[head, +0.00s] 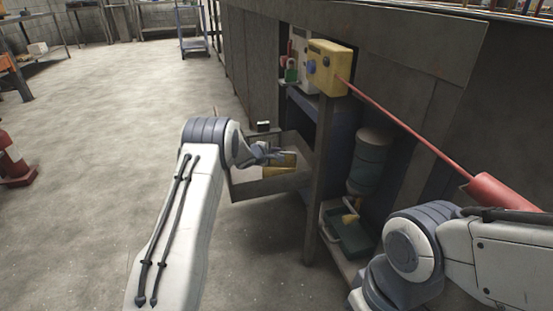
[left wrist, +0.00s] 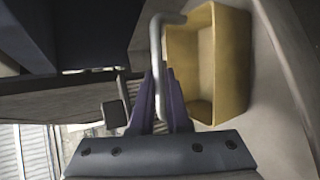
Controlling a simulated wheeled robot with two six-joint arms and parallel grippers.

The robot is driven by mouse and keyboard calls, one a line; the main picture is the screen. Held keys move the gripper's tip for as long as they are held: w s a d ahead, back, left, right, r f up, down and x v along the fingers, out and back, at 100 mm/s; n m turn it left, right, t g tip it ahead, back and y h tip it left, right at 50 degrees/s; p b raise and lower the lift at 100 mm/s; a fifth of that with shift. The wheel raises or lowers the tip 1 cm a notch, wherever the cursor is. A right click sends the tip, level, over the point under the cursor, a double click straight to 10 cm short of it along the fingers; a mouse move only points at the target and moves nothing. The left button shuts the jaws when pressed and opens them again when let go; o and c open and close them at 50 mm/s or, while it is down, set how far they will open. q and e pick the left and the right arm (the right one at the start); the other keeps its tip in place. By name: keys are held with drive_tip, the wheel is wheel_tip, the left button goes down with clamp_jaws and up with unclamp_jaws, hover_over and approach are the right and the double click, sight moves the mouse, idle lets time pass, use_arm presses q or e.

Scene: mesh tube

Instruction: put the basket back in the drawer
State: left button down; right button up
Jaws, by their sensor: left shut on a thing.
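The yellow basket (head: 286,162) shows in the head view inside the outline of the open grey drawer (head: 268,187). I cannot tell whether it rests on the drawer's floor or hangs just above it. My left gripper (head: 268,153) is at the basket's left side, partly hiding it. In the left wrist view, the basket (left wrist: 207,60) appears open and empty, right of the fingers. My left gripper (left wrist: 163,95) is shut on a grey bent rod (left wrist: 156,50), which looks like the basket's handle. My right gripper is out of view; only my right arm shows.
A blue-grey canister (head: 369,163) and a green tray (head: 350,238) are right of the drawer.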

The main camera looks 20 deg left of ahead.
use_arm(q)
drive_tip(key=c, duration=0.9)
unclamp_jaws()
drive_tip(key=shift+d, duration=0.1)
